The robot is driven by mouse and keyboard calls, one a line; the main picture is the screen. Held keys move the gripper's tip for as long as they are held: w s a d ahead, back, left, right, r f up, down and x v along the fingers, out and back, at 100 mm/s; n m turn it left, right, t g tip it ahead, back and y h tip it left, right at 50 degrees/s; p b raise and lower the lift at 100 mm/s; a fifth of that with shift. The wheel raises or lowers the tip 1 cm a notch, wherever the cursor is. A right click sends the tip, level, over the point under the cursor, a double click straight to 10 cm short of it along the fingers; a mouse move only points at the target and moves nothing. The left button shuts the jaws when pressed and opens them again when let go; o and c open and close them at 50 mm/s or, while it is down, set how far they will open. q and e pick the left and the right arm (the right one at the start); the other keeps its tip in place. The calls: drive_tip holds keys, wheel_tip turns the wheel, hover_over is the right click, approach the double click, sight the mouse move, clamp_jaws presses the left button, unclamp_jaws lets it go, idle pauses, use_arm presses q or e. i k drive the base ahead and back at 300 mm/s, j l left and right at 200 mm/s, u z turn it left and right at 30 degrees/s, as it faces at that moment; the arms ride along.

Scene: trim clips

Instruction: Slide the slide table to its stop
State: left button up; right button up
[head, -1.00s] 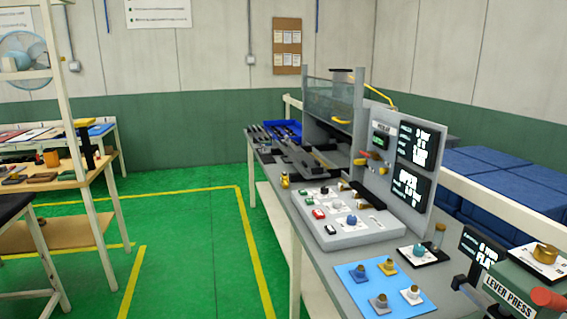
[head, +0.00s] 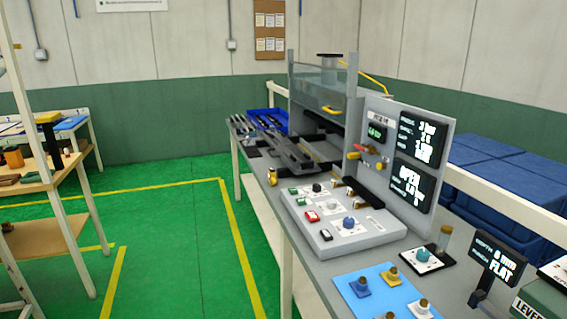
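What looks like the slide table (head: 291,152) is a long grey part with dark pieces. It lies on the bench at the left of the control panel, in front of a clear guard enclosure (head: 318,92) with a yellow handle. It is small here, and I cannot tell where along its travel it sits or where its stop is. A display on the grey upright panel (head: 380,190) reads OPEN. Neither of my grippers shows in the head view.
A sloped button box (head: 338,222) stands on the bench. A blue bin (head: 268,118) stands at the far end. Green floor (head: 170,240) left of the bench is clear.

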sight(299, 162)
drive_tip(key=i+j+z, duration=0.2)
drive_tip(key=i+j, duration=0.15)
drive_tip(key=i, duration=0.35)
drive_tip(key=i+j+z, duration=0.15)
drive_tip(key=i+j, duration=0.3)
drive_tip(key=i, duration=0.2)
drive_tip(key=i+j+z, duration=0.2)
drive_tip(key=i+j, duration=0.3)
drive_tip(key=i, duration=0.15)
